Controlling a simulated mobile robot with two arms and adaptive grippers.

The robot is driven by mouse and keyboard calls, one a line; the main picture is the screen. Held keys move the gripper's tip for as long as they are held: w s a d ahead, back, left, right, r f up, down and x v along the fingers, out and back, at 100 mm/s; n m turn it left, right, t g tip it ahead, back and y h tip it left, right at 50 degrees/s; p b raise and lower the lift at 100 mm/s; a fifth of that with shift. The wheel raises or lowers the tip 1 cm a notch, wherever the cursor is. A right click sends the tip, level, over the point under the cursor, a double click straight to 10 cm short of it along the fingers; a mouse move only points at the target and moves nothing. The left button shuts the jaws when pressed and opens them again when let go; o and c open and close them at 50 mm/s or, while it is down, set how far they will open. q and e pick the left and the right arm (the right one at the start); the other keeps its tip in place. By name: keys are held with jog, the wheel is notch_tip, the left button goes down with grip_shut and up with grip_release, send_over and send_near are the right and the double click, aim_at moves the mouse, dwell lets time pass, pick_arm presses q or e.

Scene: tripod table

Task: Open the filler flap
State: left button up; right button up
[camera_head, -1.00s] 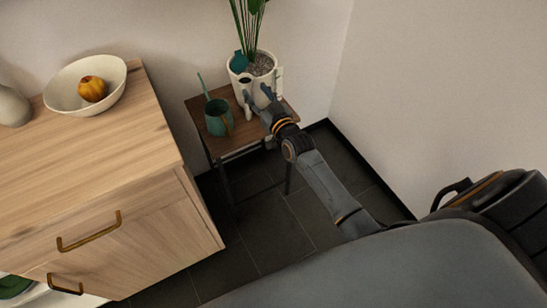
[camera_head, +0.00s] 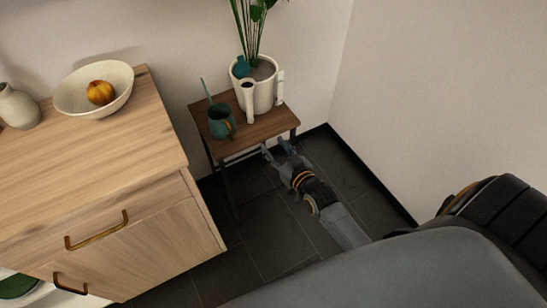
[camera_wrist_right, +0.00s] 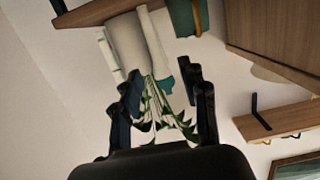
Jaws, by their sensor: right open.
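The white planter pot (camera_head: 265,92) stands on the small dark wood table. A white filler spout (camera_head: 248,103) with a dark top opening runs up its front. A teal piece (camera_head: 241,67) shows at the rim behind the spout; I cannot tell whether it is the filler flap. My right gripper (camera_head: 277,150) is open and empty, lower than the tabletop's front edge and apart from the pot. In the right wrist view, the pot (camera_wrist_right: 127,42) and spout (camera_wrist_right: 155,42) appear upside down beyond its spread fingers (camera_wrist_right: 160,85). My left gripper is out of view.
A teal mug (camera_head: 221,123) with a stick in it stands left of the spout on the table (camera_head: 262,129). A wooden cabinet (camera_head: 130,160) with a bowl (camera_head: 75,95) is at left. A wall is at right. Dark floor lies clear between.

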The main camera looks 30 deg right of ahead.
jog(key=shift+s+a+f+g, duration=0.15)
jog(key=shift+s+f, duration=0.1)
jog(key=shift+f, duration=0.3)
jog(key=shift+s+a+f+g, duration=0.15)
jog(key=shift+s+f, duration=0.1)
jog(key=shift+f, duration=0.3)
jog(key=s+a+f+g+p, duration=0.1)
jog(key=s+f+g, duration=0.3)
jog(key=s+f, duration=0.6)
jog(key=s+a+f+g+p, duration=0.1)
jog(key=s+f+g, duration=0.3)
jog(key=f, duration=1)
jog(key=s+f+n+g, duration=0.1)
jog(key=s+f+g, duration=0.2)
jog(key=s, duration=1.2)
jog(key=s+f+n+g+p, duration=0.1)
jog(key=s+f+g, duration=0.2)
jog(key=s+f, duration=0.6)
jog(key=s, duration=0.5)
jog(key=shift+s+f+h, duration=0.2)
jog(key=shift+s+h, duration=0.1)
jog(key=shift+s, duration=0.05)
